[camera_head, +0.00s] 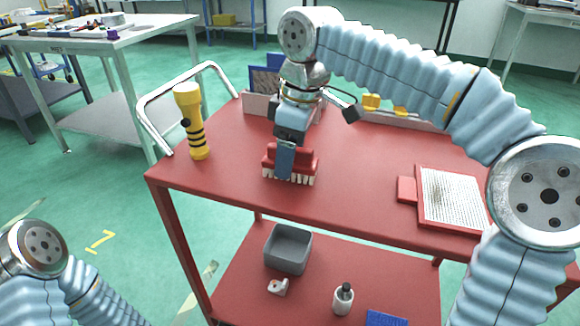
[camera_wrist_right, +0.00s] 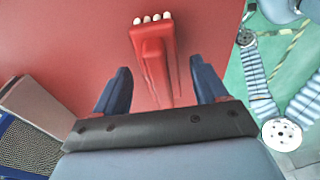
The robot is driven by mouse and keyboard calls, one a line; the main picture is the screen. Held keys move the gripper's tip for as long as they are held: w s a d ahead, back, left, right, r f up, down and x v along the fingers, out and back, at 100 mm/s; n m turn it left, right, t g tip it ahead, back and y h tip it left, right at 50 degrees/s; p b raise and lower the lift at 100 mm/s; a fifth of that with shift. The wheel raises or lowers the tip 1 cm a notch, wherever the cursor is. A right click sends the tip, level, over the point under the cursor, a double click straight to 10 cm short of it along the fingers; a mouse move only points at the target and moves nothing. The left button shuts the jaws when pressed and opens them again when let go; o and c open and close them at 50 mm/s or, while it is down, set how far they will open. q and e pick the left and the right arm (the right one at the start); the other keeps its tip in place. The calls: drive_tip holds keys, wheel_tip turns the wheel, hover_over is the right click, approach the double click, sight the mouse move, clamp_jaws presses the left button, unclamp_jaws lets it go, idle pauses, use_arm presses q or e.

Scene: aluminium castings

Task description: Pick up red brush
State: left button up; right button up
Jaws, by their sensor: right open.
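The red brush (camera_head: 304,161) with pale bristles lies on the red cart top (camera_head: 235,175), near its front edge. My right gripper (camera_head: 287,165) is directly over the brush and hides part of it. In the right wrist view the red brush (camera_wrist_right: 154,55) runs between the two blue fingers of my right gripper (camera_wrist_right: 162,85). The fingers are spread, with a gap on each side of the brush. My left arm shows at the lower left of the head view, but its gripper is out of view.
A yellow flashlight (camera_head: 190,120) stands upright left of the brush. A red framed board (camera_head: 450,198) lies to the right. A grey bin (camera_head: 288,250) and a small bottle (camera_head: 343,299) sit on the lower shelf. The cart top between brush and board is clear.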

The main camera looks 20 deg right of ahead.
drive_tip(key=shift+a+f, duration=0.15)
drive_tip(key=shift+f, duration=0.65)
drive_tip(key=c, duration=1.1)
drive_tip(key=shift+r, duration=0.1)
drive_tip(key=shift+r, duration=0.25)
wheel_tip(320, 180, up, 2)
drive_tip(key=shift+r+p, duration=0.25)
drive_tip(key=shift+p, duration=0.2)
drive_tip(key=s+r, duration=0.3)
drive_tip(key=s, duration=0.1)
drive_tip(key=s+d+r, duration=0.1)
drive_tip(key=s+r, duration=0.2)
drive_tip(key=s, duration=0.2)
drive_tip(key=s+d+r, duration=0.1)
drive_tip(key=s+r, duration=0.3)
drive_tip(key=s, duration=0.1)
